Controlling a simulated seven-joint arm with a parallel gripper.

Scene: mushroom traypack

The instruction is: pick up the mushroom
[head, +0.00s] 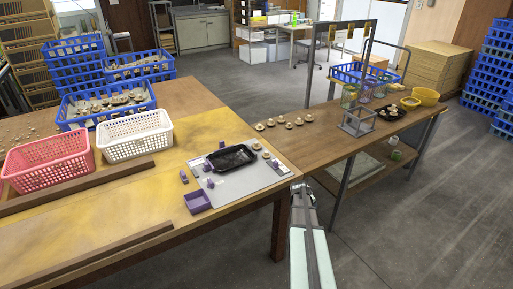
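A few small pale-brown mushrooms lie right of the black tray (231,158), including a mushroom (266,154), near the corner of the grey board (258,180). A row of more mushrooms (270,123) lies on the bench behind. My arm comes up from the bottom edge, and its end with my gripper (302,190) is small beside the table's right corner, apart from the mushrooms. Its fingers are too small to tell open or shut. The black tray looks empty.
Purple blocks and a purple box (197,202) lie around the board. White (135,135) and pink (48,160) baskets stand left, with a blue crate of mushrooms (75,120) behind. A metal frame (357,122) and yellow bowl (426,96) stand on the right bench (335,140).

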